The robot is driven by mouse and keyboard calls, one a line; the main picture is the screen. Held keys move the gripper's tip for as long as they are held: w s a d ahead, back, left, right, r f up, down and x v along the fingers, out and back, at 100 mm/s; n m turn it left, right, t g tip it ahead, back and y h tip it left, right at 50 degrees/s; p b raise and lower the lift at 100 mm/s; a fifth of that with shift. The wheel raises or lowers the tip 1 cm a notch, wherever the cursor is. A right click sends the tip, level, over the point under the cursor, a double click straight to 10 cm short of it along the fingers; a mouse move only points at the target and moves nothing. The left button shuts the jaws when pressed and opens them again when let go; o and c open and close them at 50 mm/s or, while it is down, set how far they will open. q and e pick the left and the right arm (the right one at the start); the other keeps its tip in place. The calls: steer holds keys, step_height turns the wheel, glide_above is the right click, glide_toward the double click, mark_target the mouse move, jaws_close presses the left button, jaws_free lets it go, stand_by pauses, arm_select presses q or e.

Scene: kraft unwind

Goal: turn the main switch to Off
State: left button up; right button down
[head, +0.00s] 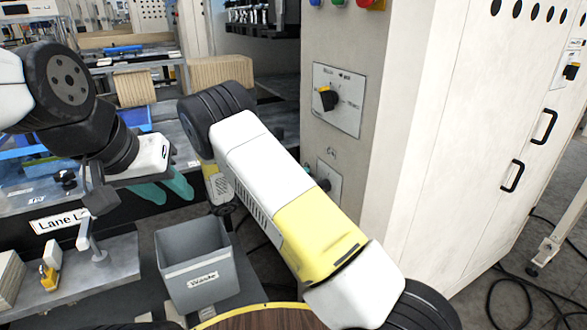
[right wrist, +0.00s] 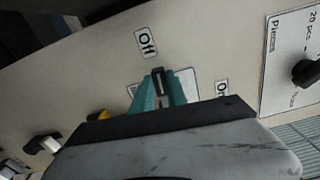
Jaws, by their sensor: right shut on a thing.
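In the right wrist view, my right gripper (right wrist: 160,91) has its teal fingers shut on the dark handle of the main switch (right wrist: 158,80). The handle's visible end points up the picture, roughly toward the Off label (right wrist: 147,42). The On label (right wrist: 222,88) is at the lower right of the switch. The gripper body hides the lower part of the switch plate. In the head view, my right arm covers most of the right gripper and the switch. My left gripper (head: 166,187) hangs over the bench at left, its teal fingers apart and empty.
In the head view, a black-and-yellow selector (head: 328,98) is on the cabinet side. A grey bin (head: 196,262) stands below my right arm.

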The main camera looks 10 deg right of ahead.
steer(key=shift+a+f+n, duration=0.1)
steer(key=shift+f+n, duration=0.25)
steer(key=shift+n, duration=0.15)
steer(key=shift+f, duration=0.1)
steer(key=c, duration=1.3)
jaws_free()
